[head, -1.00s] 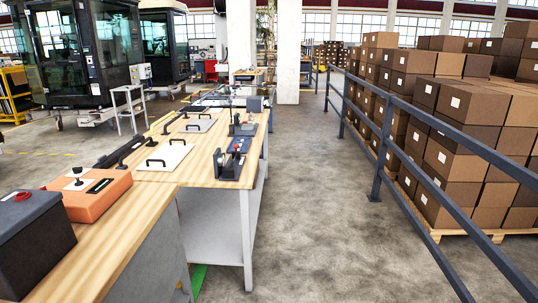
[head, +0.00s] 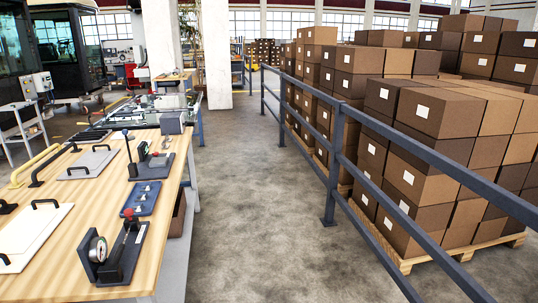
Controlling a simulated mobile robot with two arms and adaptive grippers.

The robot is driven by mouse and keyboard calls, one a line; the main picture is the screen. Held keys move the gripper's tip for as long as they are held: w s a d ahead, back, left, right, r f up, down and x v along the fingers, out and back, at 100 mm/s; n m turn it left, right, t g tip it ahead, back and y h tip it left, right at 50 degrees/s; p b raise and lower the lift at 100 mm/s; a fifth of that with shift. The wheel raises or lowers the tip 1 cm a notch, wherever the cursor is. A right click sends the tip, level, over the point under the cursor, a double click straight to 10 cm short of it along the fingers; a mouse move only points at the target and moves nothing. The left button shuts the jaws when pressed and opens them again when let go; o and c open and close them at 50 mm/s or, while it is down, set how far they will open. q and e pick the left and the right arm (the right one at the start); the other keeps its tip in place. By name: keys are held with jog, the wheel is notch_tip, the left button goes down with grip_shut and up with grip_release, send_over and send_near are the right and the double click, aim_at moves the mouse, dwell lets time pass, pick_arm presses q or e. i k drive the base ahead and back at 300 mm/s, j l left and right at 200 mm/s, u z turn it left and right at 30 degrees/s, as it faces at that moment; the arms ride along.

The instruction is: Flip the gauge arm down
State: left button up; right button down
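A gauge fixture (head: 112,255) stands near the right edge of the wooden workbench, at the lower left of the head view. It has a dark base, a round white-faced dial (head: 98,249) and a red knob (head: 129,213) on a dark arm. The knob is at the raised far end; the exact angle of the arm is hard to tell. Neither of my grippers shows in the head view.
The workbench (head: 75,222) fills the left, with white handled panels (head: 32,235), a blue tray (head: 142,198) and another lever fixture (head: 150,160). Clear concrete floor (head: 245,215) runs to its right. A grey railing (head: 335,165) and stacked cartons (head: 440,140) bound the right side.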

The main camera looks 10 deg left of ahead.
aim_at(126, 132)
jog(key=i+l, duration=0.15)
jog(key=i, duration=0.8)
jog(key=i+l+u, duration=0.1)
jog(key=i+u, duration=0.2)
jog(key=u, duration=0.2)
jog(key=i+l+u, duration=0.2)
jog(key=u, duration=0.3)
jog(key=i+l+u, duration=0.3)
jog(key=u, duration=0.2)
jog(key=i+l+u, duration=0.25)
jog(key=u, duration=0.25)
jog(key=i+l+u, duration=0.25)
jog(key=u, duration=0.2)
jog(key=i+l+u, duration=0.15)
jog(key=l+u, duration=0.8)
jog(key=i, duration=0.05)
